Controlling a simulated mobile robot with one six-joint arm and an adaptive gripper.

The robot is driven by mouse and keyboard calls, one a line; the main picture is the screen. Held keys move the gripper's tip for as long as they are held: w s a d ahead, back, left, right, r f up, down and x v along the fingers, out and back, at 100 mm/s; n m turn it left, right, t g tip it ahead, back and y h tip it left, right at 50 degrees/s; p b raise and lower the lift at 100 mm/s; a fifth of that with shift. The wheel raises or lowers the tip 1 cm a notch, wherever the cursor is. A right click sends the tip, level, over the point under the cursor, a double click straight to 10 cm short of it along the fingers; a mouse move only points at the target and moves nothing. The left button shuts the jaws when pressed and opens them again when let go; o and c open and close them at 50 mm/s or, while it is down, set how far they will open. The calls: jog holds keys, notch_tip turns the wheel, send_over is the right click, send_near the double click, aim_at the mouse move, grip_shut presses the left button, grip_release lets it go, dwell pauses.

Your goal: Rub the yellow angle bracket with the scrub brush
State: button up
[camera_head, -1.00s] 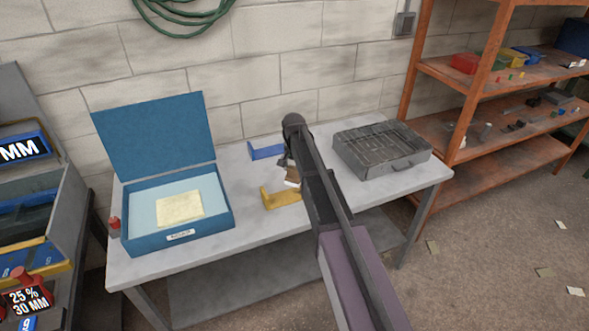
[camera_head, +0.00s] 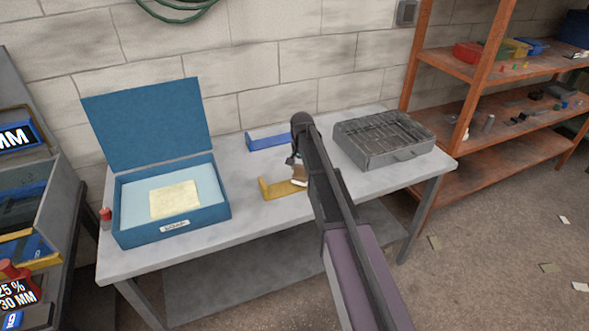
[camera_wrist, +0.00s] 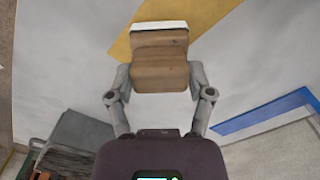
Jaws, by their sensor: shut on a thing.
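The yellow angle bracket (camera_head: 277,189) lies on the bench between the blue box and the grey case. In the wrist view the yellow bracket (camera_wrist: 196,16) shows behind the brush. My gripper (camera_wrist: 160,82) is shut on the scrub brush (camera_wrist: 160,62), a wooden block with a white bristle edge. In the head view the brush (camera_head: 300,176) is at the right end of the bracket, partly hidden by my arm. The bristles overlap the bracket in both views; I cannot tell whether they touch it.
A blue angle bracket (camera_head: 268,141) lies behind the yellow one. An open blue box (camera_head: 175,232) with a yellow sheet stands on the left. A grey case with a wire rack (camera_head: 400,157) stands on the right. The bench front (camera_head: 250,212) is clear.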

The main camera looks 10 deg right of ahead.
jog(key=d, duration=0.2)
jog(key=w+d, duration=0.1)
jog(key=d, duration=0.1)
jog(key=shift+d, duration=0.1)
jog(key=shift+f, duration=0.1)
jog(key=shift+s+a, duration=0.25)
jog(key=shift+a, duration=0.75)
jog(key=shift+s+a, duration=0.25)
jog(key=shift+a, duration=0.7)
jog(key=a, duration=0.3)
jog(key=shift+s+a, duration=0.2)
jog(key=shift+s, duration=0.2)
notch_tip(320, 180, up, 2)
jog(key=shift+s+p, duration=0.1)
jog(key=shift+p, duration=0.8)
notch_tip(320, 180, up, 6)
jog(key=p, duration=0.5)
jog(key=shift+f+p, duration=0.2)
jog(key=shift+p, duration=0.1)
jog(key=shift+f, duration=0.15)
jog(key=shift+f+b, duration=2.9)
jog(key=shift+b, duration=0.1)
